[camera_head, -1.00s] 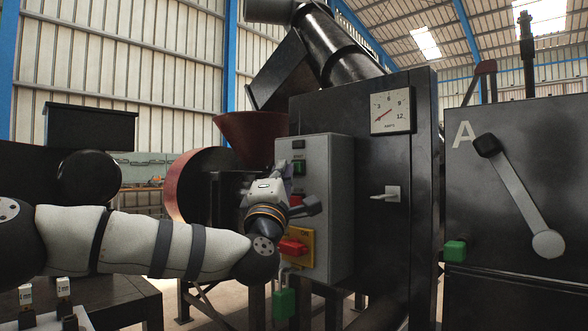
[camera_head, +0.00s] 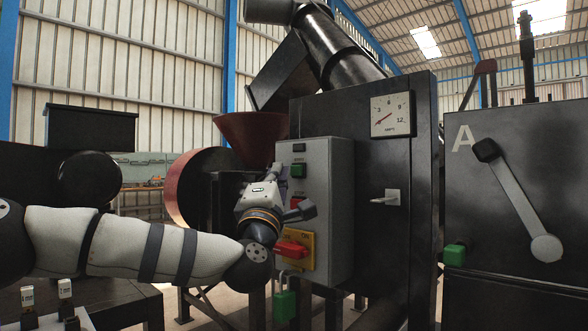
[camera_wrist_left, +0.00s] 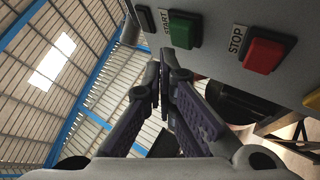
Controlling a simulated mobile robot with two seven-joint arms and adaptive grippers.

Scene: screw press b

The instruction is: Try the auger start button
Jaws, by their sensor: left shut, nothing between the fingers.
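The green start button (camera_head: 298,170) is on the front of the grey control box (camera_head: 328,210). In the left wrist view the green button (camera_wrist_left: 185,29) sits beside a START label, and the red stop button (camera_wrist_left: 265,54) is to its right. My left gripper (camera_head: 281,171) is just left of the box front in the head view. In the left wrist view its fingers (camera_wrist_left: 163,80) are shut and empty, with the tips below the green button in the picture. I cannot tell whether they touch it. My right gripper is not in view.
Below the buttons are a red rotary switch (camera_head: 291,249) on a yellow plate and a green padlock (camera_head: 284,304). A dial gauge (camera_head: 391,114) is on the black cabinet. A lever (camera_head: 517,200) is on the panel marked A. A red-brown hopper (camera_head: 249,136) stands behind my arm.

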